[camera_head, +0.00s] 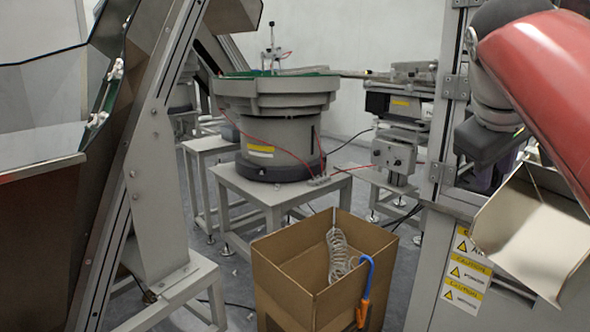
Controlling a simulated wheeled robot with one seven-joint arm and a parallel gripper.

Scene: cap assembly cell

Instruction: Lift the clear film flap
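My red and grey arm comes in from the right edge and bends down at the upper right. Its dark grey end (488,142) is in front of the opening of the framed machine at the right. The fingers of my gripper are hidden behind that end and the arm, so I cannot see whether they are open or shut, or whether they touch anything. I cannot make out a clear film flap; the opening behind my arm shows only a dark, partly covered area.
A bent metal chute (535,232) juts out at the right, below my arm. The machine's frame post (446,120) stands close left of my arm's end. A cardboard box (290,290) with a coiled hose, a bowl feeder (277,125) and a steel hopper (40,225) stand further left.

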